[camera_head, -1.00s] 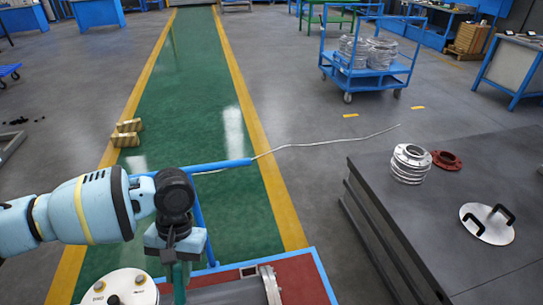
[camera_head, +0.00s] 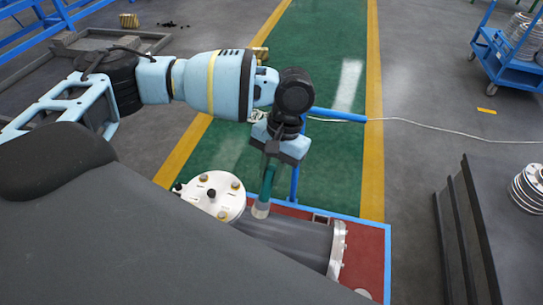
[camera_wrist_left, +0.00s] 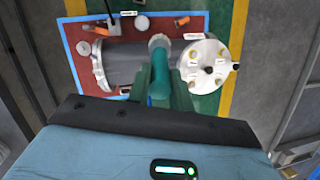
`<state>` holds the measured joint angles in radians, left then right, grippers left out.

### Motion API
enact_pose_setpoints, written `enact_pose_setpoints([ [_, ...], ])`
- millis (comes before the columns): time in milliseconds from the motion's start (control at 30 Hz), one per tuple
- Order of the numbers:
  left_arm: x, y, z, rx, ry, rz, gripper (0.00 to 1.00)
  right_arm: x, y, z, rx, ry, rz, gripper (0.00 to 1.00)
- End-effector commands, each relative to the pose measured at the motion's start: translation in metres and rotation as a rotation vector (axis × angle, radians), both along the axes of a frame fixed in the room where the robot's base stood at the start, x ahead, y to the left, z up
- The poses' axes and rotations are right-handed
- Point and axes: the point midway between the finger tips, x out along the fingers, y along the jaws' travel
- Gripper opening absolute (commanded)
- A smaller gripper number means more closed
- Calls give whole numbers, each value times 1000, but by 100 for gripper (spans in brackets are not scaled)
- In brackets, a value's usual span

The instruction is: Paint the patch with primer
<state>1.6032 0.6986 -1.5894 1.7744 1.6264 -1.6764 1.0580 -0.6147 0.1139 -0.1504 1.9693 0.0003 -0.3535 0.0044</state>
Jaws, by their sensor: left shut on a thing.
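A dark grey shell (camera_head: 285,238) with flanged ends lies across the red bench top. Its pale left end flange (camera_head: 212,195) carries brass-coloured fittings; it also shows in the left wrist view (camera_wrist_left: 206,66). My left gripper (camera_head: 271,166) is over the shell, shut on a green-handled tool (camera_head: 267,188) that points down. The tool also shows in the left wrist view (camera_wrist_left: 160,75). Its pale lower end is at the shell's upper side near the pale flange; I cannot tell whether it touches. I cannot make out the patch separately. My right gripper is out of view.
The red bench top (camera_head: 372,245) has a blue edge. Several small items, one orange-handled (camera_wrist_left: 182,21), lie on it beside the shell. A dark table (camera_head: 505,205) with a metal coil (camera_head: 530,188) stands at right. A green floor lane (camera_head: 325,60) runs behind.

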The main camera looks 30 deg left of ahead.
Motion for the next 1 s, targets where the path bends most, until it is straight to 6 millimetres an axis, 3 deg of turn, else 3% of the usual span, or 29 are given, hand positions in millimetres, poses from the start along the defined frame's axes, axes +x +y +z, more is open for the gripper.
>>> enact_pose_setpoints([
  [300,64,-31,-101,-46,-138,-9,0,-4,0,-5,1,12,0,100],
  [600,81,-28,-184,-74,-257,9,0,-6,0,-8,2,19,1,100],
  [800,81,-24,-207,-79,-292,14,0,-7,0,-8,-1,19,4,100],
  [1000,81,-23,-210,-80,-300,14,0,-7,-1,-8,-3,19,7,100],
])
